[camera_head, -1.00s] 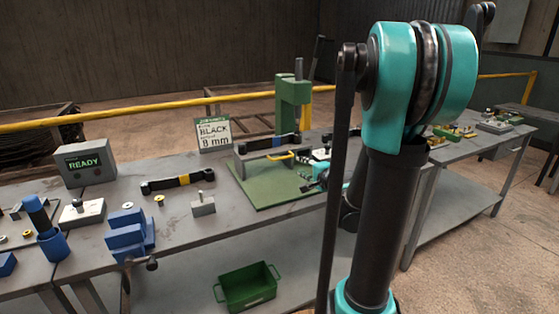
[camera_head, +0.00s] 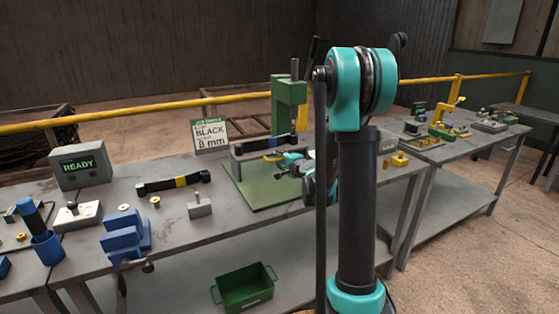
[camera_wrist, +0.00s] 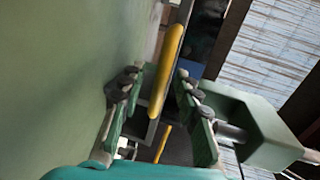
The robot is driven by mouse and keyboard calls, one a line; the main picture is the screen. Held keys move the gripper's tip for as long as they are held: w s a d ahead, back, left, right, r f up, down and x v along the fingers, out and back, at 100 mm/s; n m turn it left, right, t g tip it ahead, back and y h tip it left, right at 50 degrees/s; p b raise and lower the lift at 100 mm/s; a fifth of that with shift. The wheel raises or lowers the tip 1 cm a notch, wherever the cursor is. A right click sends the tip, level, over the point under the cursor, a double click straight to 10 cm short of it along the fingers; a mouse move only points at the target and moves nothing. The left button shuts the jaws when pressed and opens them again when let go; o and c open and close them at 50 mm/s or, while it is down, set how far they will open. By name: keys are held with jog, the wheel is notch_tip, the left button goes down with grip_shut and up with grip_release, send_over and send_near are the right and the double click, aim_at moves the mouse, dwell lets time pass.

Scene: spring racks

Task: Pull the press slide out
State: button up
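The green press (camera_head: 288,105) stands on a green base plate (camera_head: 262,195) on the bench. A grey raised plate with a black bar (camera_head: 266,143) on it is at the foot of the press. A yellow handle (camera_head: 273,157) sticks out at the front, low beside my gripper (camera_head: 284,162). In the wrist view the yellow handle (camera_wrist: 170,70) runs between the two fingers of my open gripper (camera_wrist: 160,93). A gap shows between the handle and the right finger; contact on the left cannot be told. My arm hides the area right of the press.
A sign (camera_head: 210,135) reads BLACK 8 mm. A green bin (camera_head: 243,288) is below.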

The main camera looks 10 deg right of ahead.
jog(key=shift+w, duration=0.15)
grip_shut()
dwell(0.5)
